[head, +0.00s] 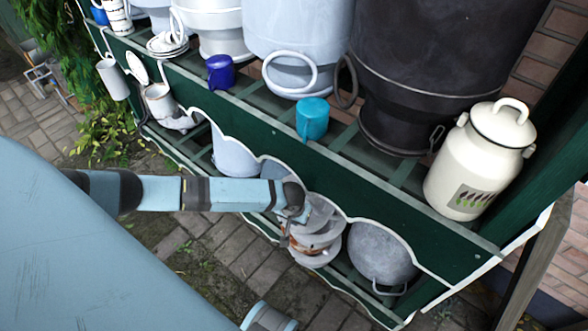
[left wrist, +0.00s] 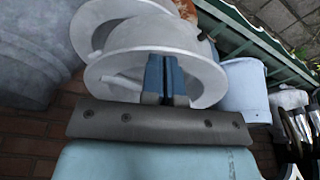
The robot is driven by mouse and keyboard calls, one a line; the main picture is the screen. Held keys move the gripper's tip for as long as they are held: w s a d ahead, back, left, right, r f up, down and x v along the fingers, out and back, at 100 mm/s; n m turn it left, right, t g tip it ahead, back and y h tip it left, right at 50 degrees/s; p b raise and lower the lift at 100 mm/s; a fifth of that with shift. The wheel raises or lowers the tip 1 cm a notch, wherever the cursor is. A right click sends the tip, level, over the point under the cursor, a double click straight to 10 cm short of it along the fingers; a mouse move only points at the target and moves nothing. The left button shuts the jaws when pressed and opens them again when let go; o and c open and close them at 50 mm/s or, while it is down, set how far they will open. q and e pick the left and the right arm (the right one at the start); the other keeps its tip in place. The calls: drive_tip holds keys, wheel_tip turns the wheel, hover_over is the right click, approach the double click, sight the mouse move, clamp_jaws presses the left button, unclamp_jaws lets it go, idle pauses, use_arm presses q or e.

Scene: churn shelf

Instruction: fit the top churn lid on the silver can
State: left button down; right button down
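A stack of pale grey churn lids (head: 316,248) sits on the lower shelf, left of a round grey metal vessel (head: 382,255), which looks like the silver can. My left gripper (head: 299,214) is at the left edge of the top lid (head: 322,211). In the left wrist view, its blue fingers (left wrist: 166,78) are close together in front of the top lid (left wrist: 205,75), seemingly on its handle; the contact is partly hidden. Another lid (left wrist: 88,30) shows behind it. A large grey vessel (left wrist: 35,55) fills the left of that view. My right gripper is not in view.
The upper shelf holds a cream lidded can (head: 478,165), a dark churn (head: 400,90), a teal mug (head: 312,119) and a blue mug (head: 220,72). The green upper board (head: 350,190) overhangs the lower shelf. Brick paving (head: 215,250) in front is open.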

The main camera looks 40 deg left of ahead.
use_arm(q)
drive_tip(key=shift+s+f, duration=0.3)
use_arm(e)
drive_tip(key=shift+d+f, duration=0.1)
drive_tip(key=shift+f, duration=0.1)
use_arm(q)
drive_tip(key=s+p, duration=0.2)
drive_tip(key=p, duration=0.2)
drive_tip(key=s+d+p, duration=0.1)
drive_tip(key=s+p, duration=0.1)
drive_tip(key=p, duration=0.2)
drive_tip(key=shift+s+p, duration=0.15)
drive_tip(key=shift+p, duration=0.25)
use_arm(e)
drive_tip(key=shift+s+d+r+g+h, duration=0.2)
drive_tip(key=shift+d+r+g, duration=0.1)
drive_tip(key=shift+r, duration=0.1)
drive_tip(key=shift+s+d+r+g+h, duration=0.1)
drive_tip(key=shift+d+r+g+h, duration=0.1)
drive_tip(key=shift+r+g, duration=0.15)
